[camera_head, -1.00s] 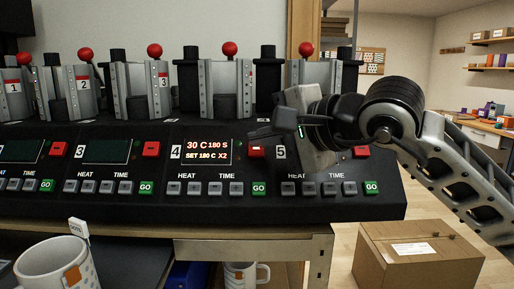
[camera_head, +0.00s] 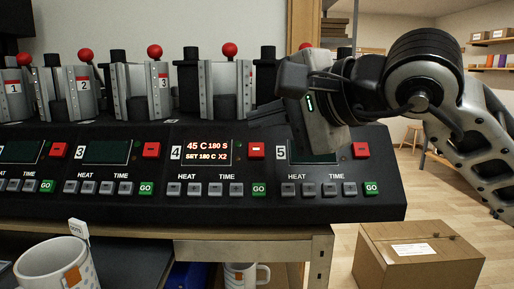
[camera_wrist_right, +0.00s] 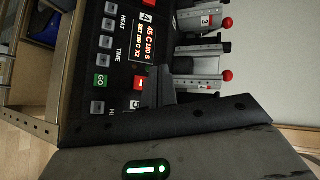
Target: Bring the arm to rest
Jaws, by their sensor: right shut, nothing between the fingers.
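My right gripper (camera_head: 262,113) hangs in front of the press panel (camera_head: 205,222), over station 5's left side, near the station 4 red button (camera_head: 256,150). Its fingers are shut and empty, pointing left. They also show in the right wrist view (camera_wrist_right: 157,88), in front of the panel. The arm comes in from the right and hides most of the fifth press. The station 4 display (camera_head: 208,151) is lit and reads 45 C, 180 S, SET 180 C X2; it also shows in the wrist view (camera_wrist_right: 144,42). My left gripper is not in view.
Presses with red knobs (camera_head: 154,51) line the back of the panel. A patterned mug (camera_head: 58,266) stands at lower left and another mug (camera_head: 243,275) below the bench. A cardboard box (camera_head: 416,258) sits at lower right, with open floor around it.

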